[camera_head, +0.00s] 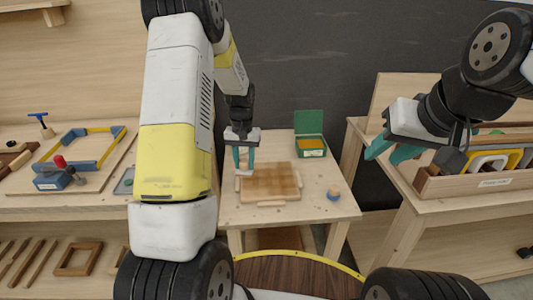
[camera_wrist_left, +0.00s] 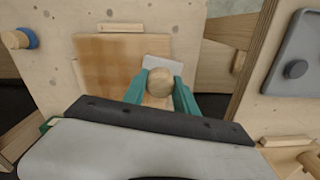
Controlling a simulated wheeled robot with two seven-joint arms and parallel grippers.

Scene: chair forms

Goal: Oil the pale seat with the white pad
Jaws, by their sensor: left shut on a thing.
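The wooden seat (camera_head: 270,184) lies flat on the middle bench. Its surface is uneven in tone, with darker amber patches and a paler strip; it also shows in the left wrist view (camera_wrist_left: 105,75). My left gripper (camera_head: 244,158) is over the seat's left part, with its teal fingers shut on the round wooden knob (camera_wrist_left: 159,83) of the white pad (camera_wrist_left: 164,68). The pad is at the seat's edge in the wrist view; I cannot tell whether it touches the surface. My right gripper (camera_head: 393,151) is open and empty, above the right bench.
A green box (camera_head: 310,147) with its lid up and amber contents stands behind the seat. A blue-banded wooden knob (camera_head: 333,194) is at the bench's right. Small wooden strips (camera_head: 271,204) lie beside the seat. A wooden tool tray (camera_head: 475,182) stands on the right bench.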

